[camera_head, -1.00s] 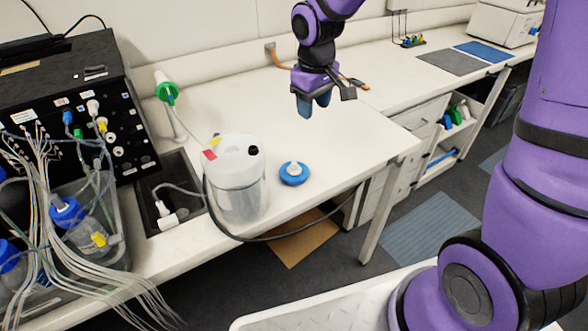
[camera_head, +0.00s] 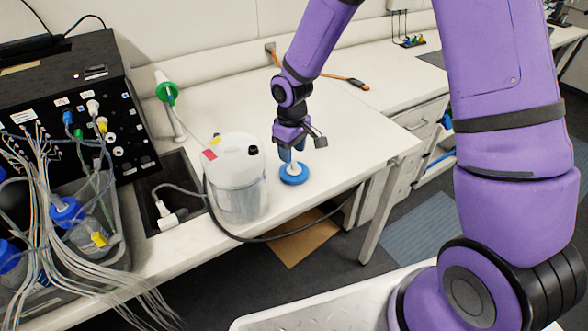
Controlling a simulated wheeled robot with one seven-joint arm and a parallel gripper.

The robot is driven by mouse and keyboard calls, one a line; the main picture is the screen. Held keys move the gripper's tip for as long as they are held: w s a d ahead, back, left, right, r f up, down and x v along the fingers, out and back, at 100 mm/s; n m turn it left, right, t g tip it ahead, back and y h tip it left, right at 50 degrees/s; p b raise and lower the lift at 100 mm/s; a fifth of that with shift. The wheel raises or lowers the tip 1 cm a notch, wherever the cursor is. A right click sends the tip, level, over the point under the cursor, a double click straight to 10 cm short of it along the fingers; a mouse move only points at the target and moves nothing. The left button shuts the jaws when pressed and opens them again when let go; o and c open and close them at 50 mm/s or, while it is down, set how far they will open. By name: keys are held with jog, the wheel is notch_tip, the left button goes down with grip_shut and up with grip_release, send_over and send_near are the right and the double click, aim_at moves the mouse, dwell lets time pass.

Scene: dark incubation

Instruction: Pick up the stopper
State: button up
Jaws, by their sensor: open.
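The stopper (camera_head: 294,177) is a round blue disc with a white knob on top. It lies on the white bench right of the clear container. My gripper (camera_head: 292,160) points down directly above it, with its blue-grey fingers around or beside the white knob. The fingers are open. The knob is partly hidden by the fingers, and I cannot tell whether they touch it.
A clear container (camera_head: 237,190) with a white top stands just left of the stopper. A dark hose (camera_head: 270,238) loops past the bench's front edge. A black instrument (camera_head: 85,100) with tubing stands at left. The bench (camera_head: 365,130) is clear to the right.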

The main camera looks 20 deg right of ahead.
aim_at(294, 163)
jog(key=shift+d+f, duration=0.15)
jog(key=shift+f, duration=1.15)
jog(key=shift+d+f, duration=0.1)
jog(key=shift+f, duration=1.2)
grip_shut()
